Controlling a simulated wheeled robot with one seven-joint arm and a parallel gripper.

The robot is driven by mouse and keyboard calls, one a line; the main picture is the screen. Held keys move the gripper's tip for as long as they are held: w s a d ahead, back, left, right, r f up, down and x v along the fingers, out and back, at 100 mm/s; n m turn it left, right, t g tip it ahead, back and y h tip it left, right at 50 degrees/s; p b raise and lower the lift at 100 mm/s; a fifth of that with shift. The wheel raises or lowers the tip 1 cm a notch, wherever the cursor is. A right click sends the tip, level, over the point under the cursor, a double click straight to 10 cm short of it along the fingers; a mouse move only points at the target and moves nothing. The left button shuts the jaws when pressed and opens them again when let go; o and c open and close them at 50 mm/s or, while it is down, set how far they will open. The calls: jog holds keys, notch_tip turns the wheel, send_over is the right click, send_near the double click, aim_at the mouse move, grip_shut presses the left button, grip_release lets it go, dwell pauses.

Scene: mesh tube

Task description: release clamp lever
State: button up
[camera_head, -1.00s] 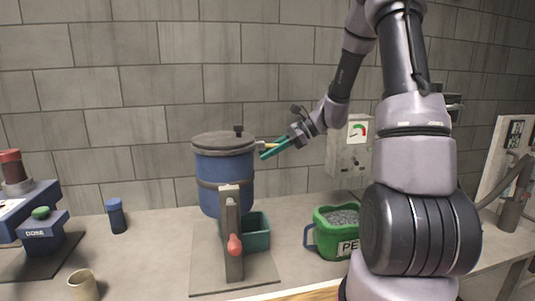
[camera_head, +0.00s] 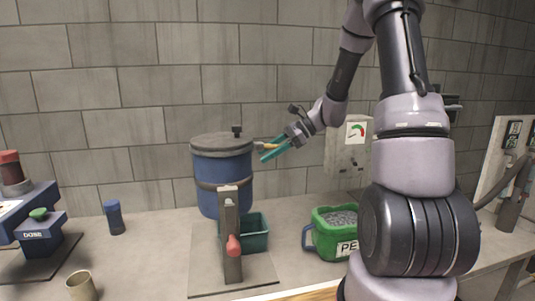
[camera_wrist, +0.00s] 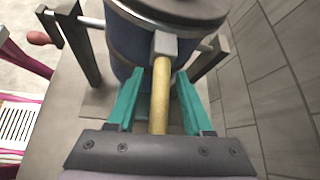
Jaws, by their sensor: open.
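The clamp lever is a yellow rod (camera_wrist: 160,95) on a grey block (camera_wrist: 166,45) at the lid edge of the blue drum (camera_wrist: 128,45). In the head view the lever (camera_head: 269,147) points right from the drum (camera_head: 224,172), below the grey lid (camera_head: 222,143). My gripper (camera_head: 266,153) is at the lever, right of the drum. In the wrist view its green fingers (camera_wrist: 160,85) are open, one on each side of the lever, with gaps between. The lever's near end is hidden by the gripper body.
A stand post with a red knob (camera_head: 233,245) is in front of the drum. A teal tray (camera_head: 259,238) lies beneath it. A green pellet bucket (camera_head: 325,240) stands to the right. A gauge box (camera_head: 348,155) hangs on the brick wall behind.

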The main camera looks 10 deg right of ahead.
jog(key=v, duration=1)
jog(key=shift+d, duration=0.3)
jog(key=shift+r, duration=0.15)
jog(key=s+a+r+n+t+h, duration=0.1)
jog(key=s+r+n+t+h, duration=0.1)
jog(key=s, duration=0.5)
jog(key=s+a+r+n+t+h, duration=0.1)
jog(key=s+r+n+h, duration=0.3)
jog(key=s+r+n, duration=0.1)
jog(key=s+a+r+n+t+h, duration=0.1)
jog(key=s+r+n+t+h, duration=0.1)
jog(key=s+n, duration=0.4)
jog(key=s+r+h, duration=0.1)
jog(key=s, duration=0.2)
jog(key=shift+s+r+t, duration=0.15)
jog(key=shift+r+t, duration=0.1)
jog(key=shift+t, duration=0.05)
